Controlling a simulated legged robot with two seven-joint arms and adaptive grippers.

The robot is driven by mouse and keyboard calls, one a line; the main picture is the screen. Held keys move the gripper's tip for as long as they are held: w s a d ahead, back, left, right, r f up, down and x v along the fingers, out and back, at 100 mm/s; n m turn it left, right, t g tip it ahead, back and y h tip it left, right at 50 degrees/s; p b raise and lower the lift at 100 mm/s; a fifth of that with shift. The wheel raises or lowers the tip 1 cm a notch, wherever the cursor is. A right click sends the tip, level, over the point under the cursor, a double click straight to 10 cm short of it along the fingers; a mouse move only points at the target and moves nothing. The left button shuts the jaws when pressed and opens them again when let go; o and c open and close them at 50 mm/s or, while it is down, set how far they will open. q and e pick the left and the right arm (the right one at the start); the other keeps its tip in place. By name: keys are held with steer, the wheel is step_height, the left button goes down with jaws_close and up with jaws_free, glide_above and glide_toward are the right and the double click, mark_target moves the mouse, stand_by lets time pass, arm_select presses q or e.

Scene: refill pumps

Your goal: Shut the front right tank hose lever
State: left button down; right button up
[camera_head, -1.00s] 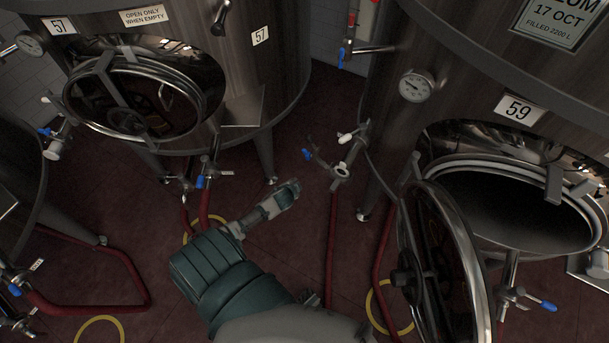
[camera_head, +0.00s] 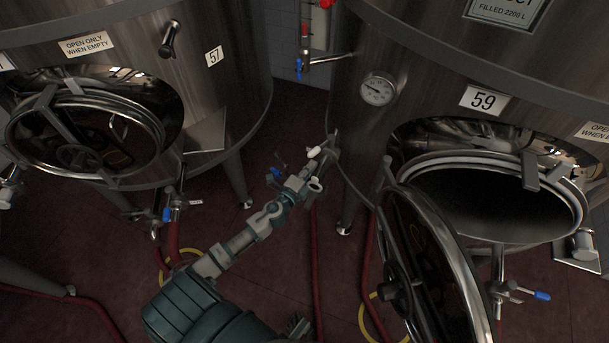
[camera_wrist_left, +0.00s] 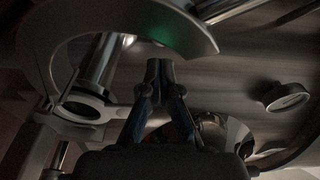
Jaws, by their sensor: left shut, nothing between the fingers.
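The steel tank numbered 59 (camera_head: 440,85) stands at the right. A side valve (camera_head: 316,184) sits on its left side, with a white-tipped handle (camera_head: 314,152) and a blue lever (camera_head: 275,173). Another valve with a blue lever (camera_head: 541,295) sits below the tank's open hatch. My left gripper (camera_head: 292,187) is at the side valve and overlaps it in the head view; contact cannot be told. In the left wrist view the fingers (camera_wrist_left: 160,70) are together and empty, right of a steel pipe fitting (camera_wrist_left: 84,107). My right gripper is out of view.
The open round hatch door (camera_head: 432,262) of tank 59 hangs right of my left arm. Red hoses (camera_head: 316,260) and yellow rings (camera_head: 368,318) lie on the dark red floor.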

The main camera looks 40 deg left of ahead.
mark_target(314, 155)
arm_select(q)
steer(key=shift+w, duration=1.7)
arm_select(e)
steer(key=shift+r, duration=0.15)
arm_select(q)
steer(key=shift+a, duration=0.1)
steer(key=shift+a, duration=0.7)
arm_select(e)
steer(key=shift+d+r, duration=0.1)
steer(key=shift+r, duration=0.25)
